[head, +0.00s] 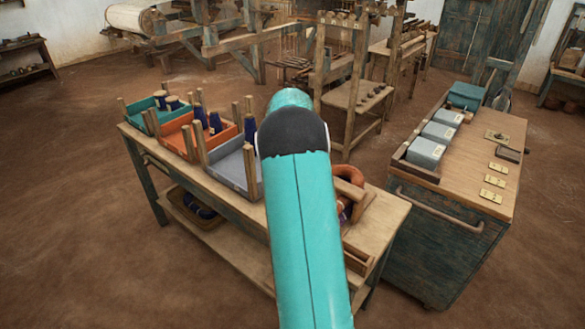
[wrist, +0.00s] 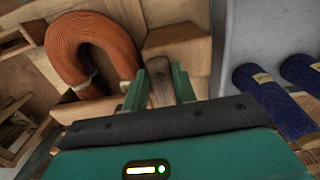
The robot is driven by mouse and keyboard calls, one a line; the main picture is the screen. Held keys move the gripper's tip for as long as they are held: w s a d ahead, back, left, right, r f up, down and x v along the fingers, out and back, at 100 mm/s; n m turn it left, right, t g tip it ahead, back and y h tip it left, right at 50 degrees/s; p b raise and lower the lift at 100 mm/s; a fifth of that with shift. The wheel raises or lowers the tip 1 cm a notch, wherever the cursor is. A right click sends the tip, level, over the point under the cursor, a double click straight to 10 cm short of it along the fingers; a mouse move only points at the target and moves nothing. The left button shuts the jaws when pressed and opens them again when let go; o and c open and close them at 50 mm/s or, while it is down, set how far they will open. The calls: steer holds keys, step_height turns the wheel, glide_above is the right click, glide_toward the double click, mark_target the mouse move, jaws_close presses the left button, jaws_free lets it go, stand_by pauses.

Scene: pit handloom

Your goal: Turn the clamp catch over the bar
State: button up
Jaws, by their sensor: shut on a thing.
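In the wrist view my gripper (wrist: 160,82) has its two green fingers on either side of a small wooden clamp catch (wrist: 159,92), shut on it. The catch points up between the fingers toward a pale wooden bar (wrist: 178,43). A thick orange-brown hank (wrist: 85,32) loops beside the bar on the left, with a light tie around one leg. In the head view my teal arm hides the gripper and the catch. Part of the hank (head: 352,174) and the bar (head: 348,188) show just right of the arm. How far the catch overlaps the bar is unclear.
The wooden bench (head: 391,213) carries an orange tray (head: 172,137), a grey tray (head: 238,172) and a teal tray left of my arm. Dark blue spools (wrist: 272,103) lie close on the gripper's right. A cabinet (head: 440,235) stands right; open floor lies in front.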

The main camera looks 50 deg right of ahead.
stand_by(0.4)
steer(key=o, duration=1)
step_height(320, 180, up, 14)
steer(key=shift+a, duration=0.1)
stand_by(0.3)
